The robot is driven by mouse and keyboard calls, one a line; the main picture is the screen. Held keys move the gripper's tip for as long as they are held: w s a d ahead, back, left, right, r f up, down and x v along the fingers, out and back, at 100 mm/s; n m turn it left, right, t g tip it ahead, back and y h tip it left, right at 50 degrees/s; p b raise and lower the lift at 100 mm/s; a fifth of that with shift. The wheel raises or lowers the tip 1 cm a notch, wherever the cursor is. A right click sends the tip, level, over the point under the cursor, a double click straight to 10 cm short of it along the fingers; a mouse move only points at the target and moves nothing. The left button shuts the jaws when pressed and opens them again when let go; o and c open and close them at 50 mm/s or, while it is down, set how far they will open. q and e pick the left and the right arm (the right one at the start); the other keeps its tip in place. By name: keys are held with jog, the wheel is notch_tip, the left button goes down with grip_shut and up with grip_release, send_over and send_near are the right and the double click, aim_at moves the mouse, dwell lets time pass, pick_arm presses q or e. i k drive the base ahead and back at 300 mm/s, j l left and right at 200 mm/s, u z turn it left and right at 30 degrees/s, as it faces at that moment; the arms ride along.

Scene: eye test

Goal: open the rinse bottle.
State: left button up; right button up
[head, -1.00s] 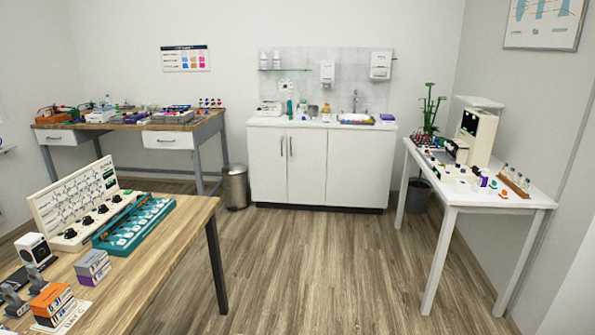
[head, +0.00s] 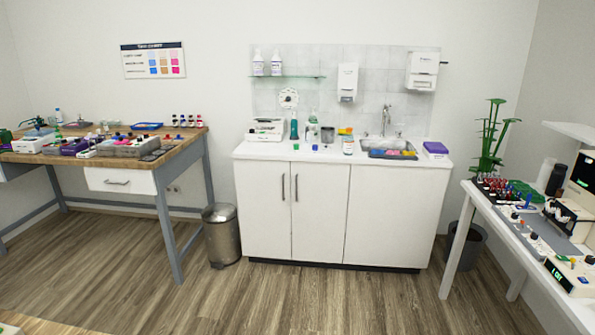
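Neither of my grippers shows in the head view. Several bottles are in sight, and I cannot read which one is the rinse bottle. On the white counter (head: 215,150) stand a teal-green bottle (head: 294,130), a clear bottle (head: 313,128) and a white bottle with an orange label and top (head: 348,145). Two white bottles, one on the left (head: 258,66) and one on the right (head: 276,67), stand upright on the glass shelf (head: 290,77) above. Whether any cap is loose is too small to tell.
A sink (head: 388,153) with colored items is at the counter's right. A metal bin (head: 221,240) stands left of the cabinet (head: 320,210). A wooden bench (head: 185,142) is at the left, a white table (head: 480,205) at the right. The floor (head: 330,300) before the cabinet is clear.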

aim_at(348, 139)
jog(key=i, duration=2.15)
jog(key=i+z, duration=0.25)
jog(key=i, duration=0.15)
jog(key=i+j+z, duration=0.5)
jog(key=i, duration=0.25)
jog(key=l, duration=0.1)
